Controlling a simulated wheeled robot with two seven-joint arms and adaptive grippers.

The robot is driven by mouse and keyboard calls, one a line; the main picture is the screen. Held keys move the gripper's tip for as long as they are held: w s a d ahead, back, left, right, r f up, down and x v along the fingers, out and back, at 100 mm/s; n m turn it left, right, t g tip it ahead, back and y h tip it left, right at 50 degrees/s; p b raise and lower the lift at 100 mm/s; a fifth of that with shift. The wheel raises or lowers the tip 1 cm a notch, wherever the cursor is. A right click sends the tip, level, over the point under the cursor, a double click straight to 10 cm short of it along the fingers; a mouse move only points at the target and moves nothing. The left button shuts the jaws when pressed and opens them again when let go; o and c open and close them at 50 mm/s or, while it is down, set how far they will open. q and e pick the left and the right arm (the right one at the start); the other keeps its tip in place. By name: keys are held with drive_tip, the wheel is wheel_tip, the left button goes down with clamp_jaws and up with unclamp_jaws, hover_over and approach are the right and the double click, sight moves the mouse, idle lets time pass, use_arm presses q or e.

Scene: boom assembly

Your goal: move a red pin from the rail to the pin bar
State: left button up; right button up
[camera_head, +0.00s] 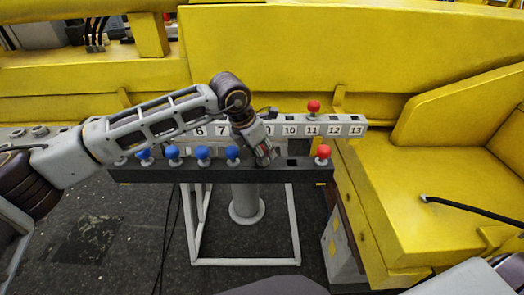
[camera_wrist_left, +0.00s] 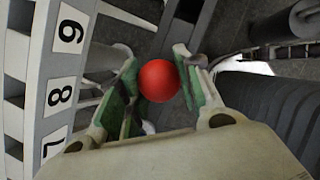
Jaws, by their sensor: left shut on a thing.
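My left gripper (camera_head: 265,157) is at the dark rail (camera_head: 215,173), right of the blue pins. In the left wrist view its green-padded fingers (camera_wrist_left: 160,88) are shut on a red pin (camera_wrist_left: 159,81), with the round head between them. The pin's lower end is hidden, so I cannot tell whether it is still seated in the rail. Another red pin (camera_head: 323,152) stands at the rail's right end. The pale numbered pin bar (camera_head: 345,126) runs behind the rail and holds a red pin (camera_head: 313,106) at 11. My right gripper is not in view.
Several blue pins (camera_head: 203,152) stand in the rail to the left of my gripper. Yellow machine panels (camera_head: 275,60) rise behind the bar and close in on the right.

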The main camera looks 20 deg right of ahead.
use_arm(q)
drive_tip(key=o, duration=1.3)
drive_tip(key=shift+c, duration=0.2)
drive_tip(key=shift+r, duration=0.1)
drive_tip(key=v, duration=1.1)
drive_tip(key=shift+a+r, duration=0.2)
drive_tip(key=shift+r, duration=0.15)
